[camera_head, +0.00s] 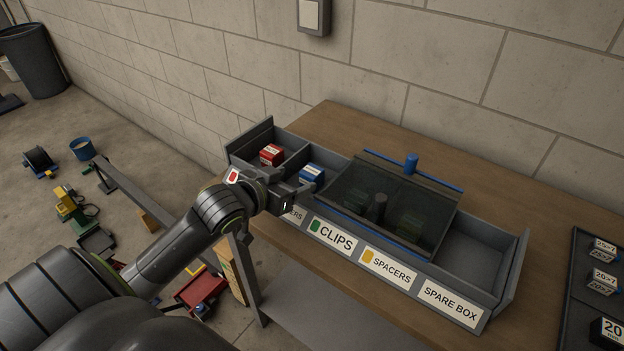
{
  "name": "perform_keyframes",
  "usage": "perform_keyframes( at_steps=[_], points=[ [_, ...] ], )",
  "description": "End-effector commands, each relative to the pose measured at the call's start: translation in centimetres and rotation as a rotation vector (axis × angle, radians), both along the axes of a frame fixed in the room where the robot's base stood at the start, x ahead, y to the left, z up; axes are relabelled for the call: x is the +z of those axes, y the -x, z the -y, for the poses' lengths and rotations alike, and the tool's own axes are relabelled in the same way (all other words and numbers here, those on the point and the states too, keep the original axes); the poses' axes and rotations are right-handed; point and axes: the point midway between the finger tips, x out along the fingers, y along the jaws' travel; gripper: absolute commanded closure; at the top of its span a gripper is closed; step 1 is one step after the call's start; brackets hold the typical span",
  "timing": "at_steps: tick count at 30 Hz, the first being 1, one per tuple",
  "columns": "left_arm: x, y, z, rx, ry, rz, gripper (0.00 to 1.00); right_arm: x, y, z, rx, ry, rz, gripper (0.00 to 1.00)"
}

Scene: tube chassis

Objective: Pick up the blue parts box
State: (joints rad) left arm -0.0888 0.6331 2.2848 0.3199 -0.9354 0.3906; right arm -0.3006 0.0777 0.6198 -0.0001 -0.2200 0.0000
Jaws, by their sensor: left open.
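The blue parts box (312,174) has a pale label. It sits in a compartment of the long grey divided bin (512,262) on the wooden bench, just right of a divider. A red box (271,154) is in the compartment to its left. My left gripper (304,192) is open, over the bin's front wall, just in front of and below the blue box in the picture. The gripper and its arm hide part of the left front label. I cannot tell whether a finger touches the blue box.
A dark see-through lid (385,205) with a blue knob (411,163) covers the bin's middle, right beside the blue box. The right compartment looks empty. A dark tray (573,300) with several small boxes is at the right edge. The wall (440,60) stands behind.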

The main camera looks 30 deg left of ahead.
Motion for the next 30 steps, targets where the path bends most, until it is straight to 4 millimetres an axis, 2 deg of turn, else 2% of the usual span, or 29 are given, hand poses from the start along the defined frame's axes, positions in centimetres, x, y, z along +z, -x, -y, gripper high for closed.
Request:
perform_keyframes(
  at_steps=[5, 16, 25, 26, 30],
  points=[
    [-0.4, -0.9, 0.1, 0.000, 0.002, 0.000, 0.33, 0.0, 0.0, 0.0, 0.000, 0.000, 0.000, 0.55],
    [-2.4, -4.8, 0.2, 0.000, 0.002, 0.000, 0.33, 0.1, 0.0, 0.0, 0.000, 0.000, 0.000, 0.55],
    [-2.6, -5.2, 0.2, 0.000, 0.000, -0.001, 0.33, 0.1, 0.0, 0.1, 0.001, 0.001, 0.001, 0.55],
    [-2.6, -5.2, 0.2, 0.000, 0.000, -0.001, 0.34, 0.1, -0.1, 0.1, 0.001, 0.001, 0.001, 0.55],
    [-2.6, -5.2, 0.2, 0.000, 0.000, -0.001, 0.52, 0.1, 0.0, 0.2, 0.001, 0.002, 0.001, 0.55]
  ],
)
